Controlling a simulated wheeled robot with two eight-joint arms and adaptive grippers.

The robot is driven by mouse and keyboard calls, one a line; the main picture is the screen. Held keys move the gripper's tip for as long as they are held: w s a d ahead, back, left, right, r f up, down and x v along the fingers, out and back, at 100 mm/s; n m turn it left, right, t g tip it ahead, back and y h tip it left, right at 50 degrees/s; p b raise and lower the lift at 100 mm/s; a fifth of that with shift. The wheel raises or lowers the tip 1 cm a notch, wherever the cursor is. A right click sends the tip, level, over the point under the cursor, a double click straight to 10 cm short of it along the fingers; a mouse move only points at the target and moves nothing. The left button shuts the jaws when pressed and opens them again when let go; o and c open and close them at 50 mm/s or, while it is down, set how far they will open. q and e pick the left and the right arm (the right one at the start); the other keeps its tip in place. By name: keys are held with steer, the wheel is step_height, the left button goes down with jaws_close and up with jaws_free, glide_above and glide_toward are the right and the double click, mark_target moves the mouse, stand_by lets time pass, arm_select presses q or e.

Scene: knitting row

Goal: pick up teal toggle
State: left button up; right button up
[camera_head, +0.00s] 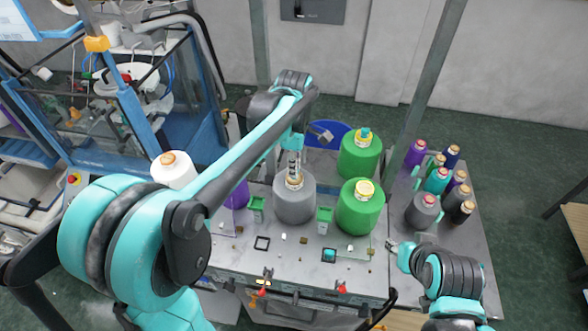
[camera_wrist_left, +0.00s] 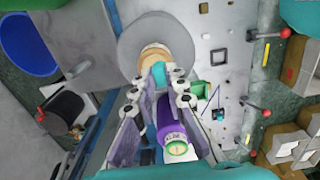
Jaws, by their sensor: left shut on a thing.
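A small teal piece, which looks like the teal toggle (camera_wrist_left: 158,71), sits between the fingertips of my left gripper (camera_wrist_left: 159,80) in the left wrist view. My left gripper (camera_head: 295,165) is shut on it, right over the top of the large grey yarn cone (camera_head: 293,203); I cannot tell whether it touches the cone. In the head view the toggle is hidden or too small to make out. My right gripper (camera_head: 391,246) is low at the table's right side, small and partly unclear, so its opening cannot be told.
Two large green cones (camera_head: 360,208) stand right of the grey cone, the far one with a teal top (camera_head: 366,134). Small frames and pieces lie on the front table (camera_head: 300,262). Several small cones stand at the right.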

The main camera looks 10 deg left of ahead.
mark_target(300, 180)
arm_select(q)
steer(key=r, duration=0.1)
steer(key=d+r, duration=0.1)
steer(key=r+b, duration=0.1)
steer(key=r, duration=0.1)
steer(key=shift+d, duration=0.3)
steer(key=d+r+b, duration=0.1)
steer(key=d+r, duration=0.5)
steer(key=d, duration=0.4)
steer(key=shift+w, duration=0.15)
arm_select(e)
step_height(300, 180, down, 2)
steer(key=shift+f, duration=0.15)
